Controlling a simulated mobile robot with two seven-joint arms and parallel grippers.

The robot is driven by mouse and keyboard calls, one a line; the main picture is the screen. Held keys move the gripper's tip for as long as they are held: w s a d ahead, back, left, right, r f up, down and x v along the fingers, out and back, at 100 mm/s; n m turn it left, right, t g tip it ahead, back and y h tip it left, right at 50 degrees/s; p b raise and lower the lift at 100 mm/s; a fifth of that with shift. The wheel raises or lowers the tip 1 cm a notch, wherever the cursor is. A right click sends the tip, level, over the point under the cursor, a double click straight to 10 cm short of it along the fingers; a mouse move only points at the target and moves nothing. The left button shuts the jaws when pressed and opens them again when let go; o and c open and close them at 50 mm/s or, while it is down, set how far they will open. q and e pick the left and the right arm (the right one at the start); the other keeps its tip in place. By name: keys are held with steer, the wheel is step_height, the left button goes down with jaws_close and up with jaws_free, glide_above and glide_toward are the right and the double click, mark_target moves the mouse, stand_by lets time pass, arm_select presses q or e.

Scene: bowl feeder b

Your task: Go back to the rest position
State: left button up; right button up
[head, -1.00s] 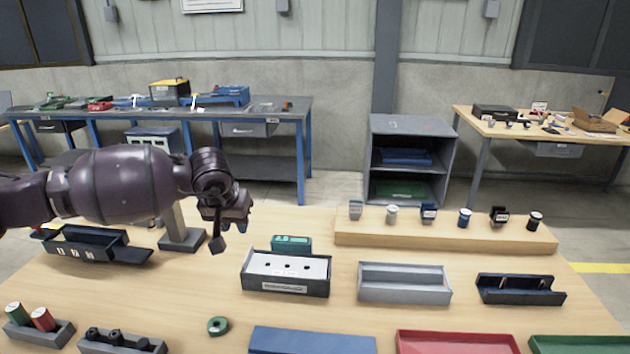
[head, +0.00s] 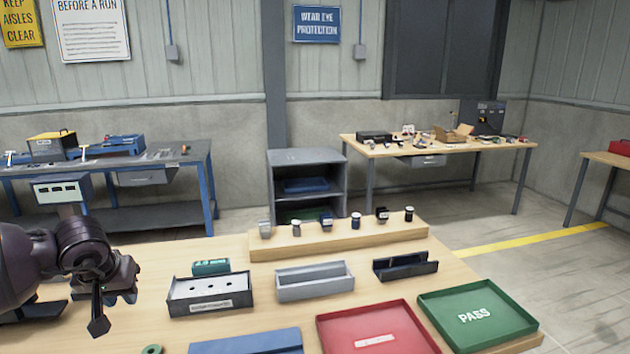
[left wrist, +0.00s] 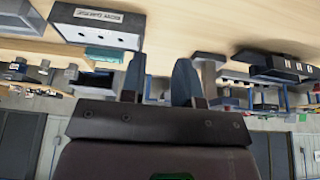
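My left gripper (head: 99,322) hangs at the left edge of the head view, in front of and left of the dark box with a white, holed top (head: 210,293). In the left wrist view, the two fingers of the left gripper (left wrist: 160,82) stand apart with nothing between them, so it is open and empty. The wrist picture is upside down, and the white-topped box (left wrist: 98,27) shows at its upper left. My right gripper is in neither view.
A raised wooden strip (head: 340,243) carries several small parts. Clear floor lies to the right.

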arm_select(q)
steer(key=s+d+f+n+t+h, duration=0.1)
steer(key=s+d+f+n+h, duration=0.25)
steer(key=d+n+h, duration=0.35)
steer(key=s+d+f+n+t+h, duration=0.15)
steer(key=s+d+n+h, duration=0.25)
steer(key=d+n, duration=0.45)
steer(key=s+d+f+n+h, duration=0.3)
steer(key=d+n+h, duration=0.3)
steer(key=d+n, duration=0.15)
steer(key=s+a+f+n+t+y, duration=0.1)
steer(key=a+f+n+t+y, duration=0.3)
steer(key=n, duration=0.9)
steer(key=s+a+f+n+t+y, duration=0.1)
steer(key=a+f+n+t+y, duration=0.35)
steer(key=n, duration=0.95)
steer(key=s+a+f+n+g+y, duration=0.3)
steer(key=s+a+f+n+y, duration=0.2)
steer(key=s+f+n, duration=0.6)
steer(key=s+n+y, duration=0.1)
steer(key=n+y, duration=0.1)
steer(key=n, duration=0.5)
steer(key=shift+s+f+g+y, duration=0.15)
steer(key=shift+g+y, duration=0.2)
steer(key=shift+g, duration=0.05)
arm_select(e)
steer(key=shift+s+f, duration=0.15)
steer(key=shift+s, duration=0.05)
